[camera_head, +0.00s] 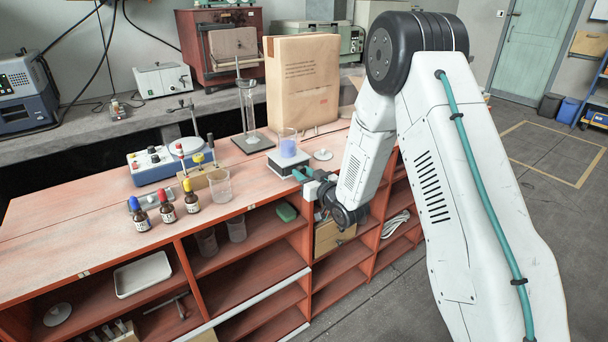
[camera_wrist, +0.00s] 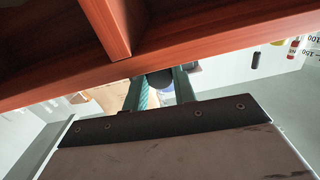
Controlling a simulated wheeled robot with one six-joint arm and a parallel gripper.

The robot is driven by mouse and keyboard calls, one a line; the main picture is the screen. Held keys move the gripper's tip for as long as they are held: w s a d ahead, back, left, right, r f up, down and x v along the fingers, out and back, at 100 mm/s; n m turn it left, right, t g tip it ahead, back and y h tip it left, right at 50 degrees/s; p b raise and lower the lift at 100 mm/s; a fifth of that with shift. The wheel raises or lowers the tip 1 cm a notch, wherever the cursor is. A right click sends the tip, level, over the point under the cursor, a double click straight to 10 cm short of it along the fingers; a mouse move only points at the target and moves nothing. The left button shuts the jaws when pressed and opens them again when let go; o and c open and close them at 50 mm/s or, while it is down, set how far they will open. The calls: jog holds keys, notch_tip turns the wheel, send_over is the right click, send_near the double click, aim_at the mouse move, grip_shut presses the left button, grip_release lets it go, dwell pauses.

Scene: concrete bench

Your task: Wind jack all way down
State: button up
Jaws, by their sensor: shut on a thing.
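The lab jack (camera_head: 283,167) stands on the red-brown bench near its front edge, with a light top plate. A beaker of blue liquid (camera_head: 288,148) stands upright on it. My gripper (camera_head: 302,176) reaches in from the right at the jack's front side. In the wrist view my gripper's teal fingers (camera_wrist: 160,88) are shut on a dark round knob (camera_wrist: 159,78), which appears to be the jack's. In the head view the knob is hidden by the fingers. The jack's exact height is hard to tell, as little of its frame shows.
An empty beaker (camera_head: 220,187), dropper bottles (camera_head: 166,206) and a blue stirrer-like device (camera_head: 165,165) stand left of the jack. A glass cylinder (camera_head: 247,108) and paper bag (camera_head: 303,85) stand behind. The bench's front edge (camera_wrist: 180,50) crosses close to my gripper in the wrist view.

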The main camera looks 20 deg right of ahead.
jog(key=shift+n, duration=1.5)
jog(key=o, duration=1)
jog(key=v, duration=0.8)
